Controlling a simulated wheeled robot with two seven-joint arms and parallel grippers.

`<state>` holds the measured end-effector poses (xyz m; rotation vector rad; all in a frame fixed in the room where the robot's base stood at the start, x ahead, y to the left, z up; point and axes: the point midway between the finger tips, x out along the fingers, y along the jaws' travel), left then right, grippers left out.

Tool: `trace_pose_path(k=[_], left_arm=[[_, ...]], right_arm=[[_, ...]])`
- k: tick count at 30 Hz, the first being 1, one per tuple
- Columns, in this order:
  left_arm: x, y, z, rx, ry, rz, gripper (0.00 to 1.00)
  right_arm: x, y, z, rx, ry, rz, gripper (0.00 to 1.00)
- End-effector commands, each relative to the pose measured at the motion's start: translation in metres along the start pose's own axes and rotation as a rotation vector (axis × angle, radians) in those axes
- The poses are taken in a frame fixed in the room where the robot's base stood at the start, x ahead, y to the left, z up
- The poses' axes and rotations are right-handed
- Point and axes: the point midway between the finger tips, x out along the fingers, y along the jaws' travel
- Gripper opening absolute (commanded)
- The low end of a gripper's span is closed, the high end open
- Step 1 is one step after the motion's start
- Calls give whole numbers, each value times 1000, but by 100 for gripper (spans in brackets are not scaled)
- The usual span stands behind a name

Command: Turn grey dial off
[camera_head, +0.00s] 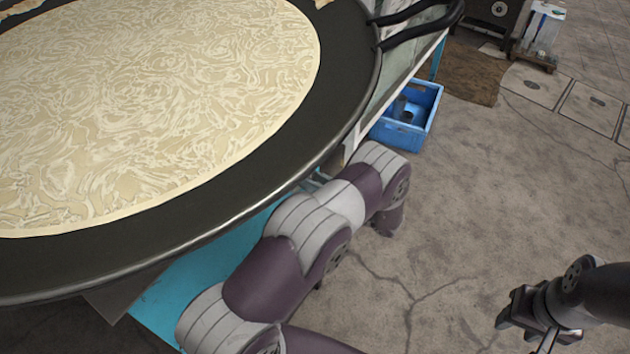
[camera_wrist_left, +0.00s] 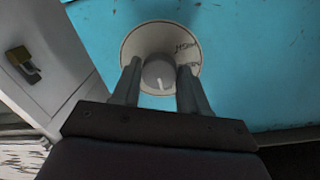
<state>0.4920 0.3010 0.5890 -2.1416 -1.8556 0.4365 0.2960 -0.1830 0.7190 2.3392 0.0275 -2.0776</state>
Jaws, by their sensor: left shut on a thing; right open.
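The grey dial (camera_wrist_left: 159,74) is a round knob with a white pointer line. It sits on a white disc (camera_wrist_left: 186,36) with dark handwriting, fixed to a blue panel (camera_wrist_left: 255,65). In the left wrist view my left gripper (camera_wrist_left: 157,79) has one finger on each side of the dial and is shut on it. The pointer line points toward the bottom of that view. In the head view my left arm reaches beside the pan, and its gripper is hidden. My right gripper (camera_head: 528,318) is open and empty above the floor at the lower right.
A large black pan (camera_head: 345,85) of pale, creamy liquid (camera_head: 160,100) fills the upper left, its rim close to my left arm. A blue crate (camera_head: 424,105) stands on the floor behind. A grey cabinet with a brass padlock (camera_wrist_left: 22,60) is at left.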

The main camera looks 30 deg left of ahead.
Motion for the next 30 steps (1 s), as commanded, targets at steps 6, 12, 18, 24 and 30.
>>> trace_pose_path(k=[6, 12, 18, 24, 30], left_arm=[[0, 0, 0, 2, 0, 1, 13], [0, 0, 0, 1, 0, 1, 69], [-2, 0, 0, 0, 1, 1, 69], [-38, 0, -1, -1, 3, 5, 69], [-93, 1, 0, -1, 2, 5, 69]], right_arm=[[0, 0, 0, 0, 0, 0, 43], [0, 0, 0, 0, 0, 0, 43], [0, 0, 0, 0, 0, 0, 43], [-5, 0, -1, 0, 0, 0, 43], [-8, 0, -1, 0, 0, 0, 43]])
